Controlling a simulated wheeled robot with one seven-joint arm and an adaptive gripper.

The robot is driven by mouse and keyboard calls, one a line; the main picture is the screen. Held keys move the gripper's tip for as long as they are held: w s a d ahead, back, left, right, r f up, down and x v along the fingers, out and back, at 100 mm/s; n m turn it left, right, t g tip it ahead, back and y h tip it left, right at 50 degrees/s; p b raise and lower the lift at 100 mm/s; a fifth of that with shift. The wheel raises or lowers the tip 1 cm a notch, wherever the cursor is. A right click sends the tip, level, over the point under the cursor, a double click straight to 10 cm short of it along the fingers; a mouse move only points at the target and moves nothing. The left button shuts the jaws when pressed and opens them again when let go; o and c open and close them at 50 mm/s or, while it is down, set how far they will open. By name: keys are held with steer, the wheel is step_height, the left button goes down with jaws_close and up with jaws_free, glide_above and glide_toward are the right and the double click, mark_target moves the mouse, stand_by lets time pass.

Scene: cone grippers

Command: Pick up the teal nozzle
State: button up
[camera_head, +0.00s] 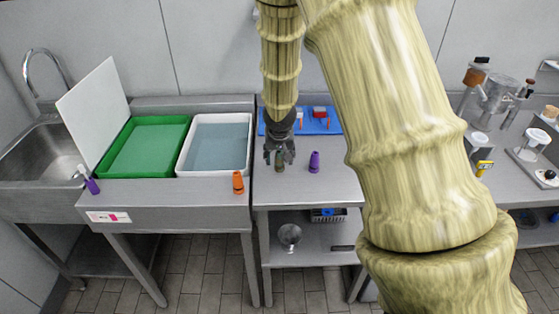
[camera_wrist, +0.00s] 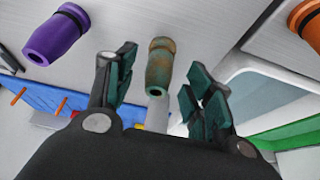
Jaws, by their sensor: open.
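The teal nozzle (camera_wrist: 160,64), with brownish, worn-looking patches, shows in the wrist view between the two finger pads of my gripper (camera_wrist: 163,82), with gaps on both sides. In the head view the nozzle (camera_head: 280,164) stands on the metal table just below my gripper (camera_head: 279,154), partly hidden by the fingers. My gripper is open and points down at it. The pads do not appear to touch it.
A purple nozzle (camera_head: 314,162) stands close on the right and an orange nozzle (camera_head: 238,182) on the left. A blue board (camera_head: 330,127) with parts lies behind. A white tray (camera_head: 248,158) and a green tray (camera_head: 112,158) sit on the left.

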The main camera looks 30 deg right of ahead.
mark_target(279, 157)
steer(key=shift+x, duration=1.55)
steer(key=c, duration=1.1)
